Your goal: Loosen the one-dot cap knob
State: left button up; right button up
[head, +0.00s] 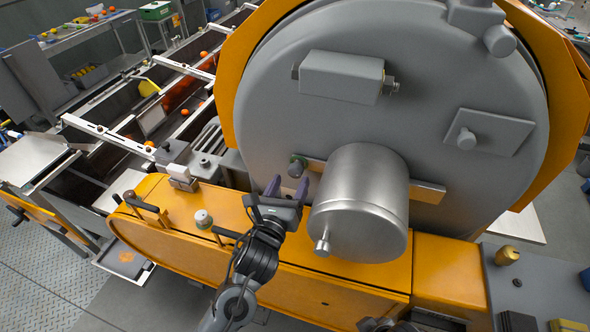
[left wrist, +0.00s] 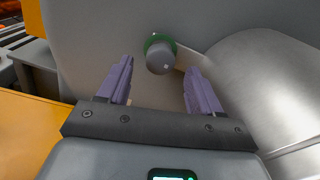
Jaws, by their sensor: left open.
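A small grey knob (head: 297,168) with a green ring at its base sits on the round grey face of the machine, at the left end of a tan bar. In the left wrist view the knob (left wrist: 160,58) is near the top centre, and a small pale mark shows on its end. My left gripper (head: 289,187) is open just below and in front of the knob. In the left wrist view its two purple fingers (left wrist: 160,88) stand apart, one each side of the knob's line, not touching it. My right gripper is not clearly seen.
A large steel cylinder (head: 360,205) juts out close to the right of my left gripper. The orange housing (head: 270,270) lies below, with a small capped post (head: 203,219) and levers.

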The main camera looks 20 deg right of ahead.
aim_at(294, 175)
pick_arm(q)
jog(key=shift+x, duration=2.25)
jog(key=c, duration=1.1)
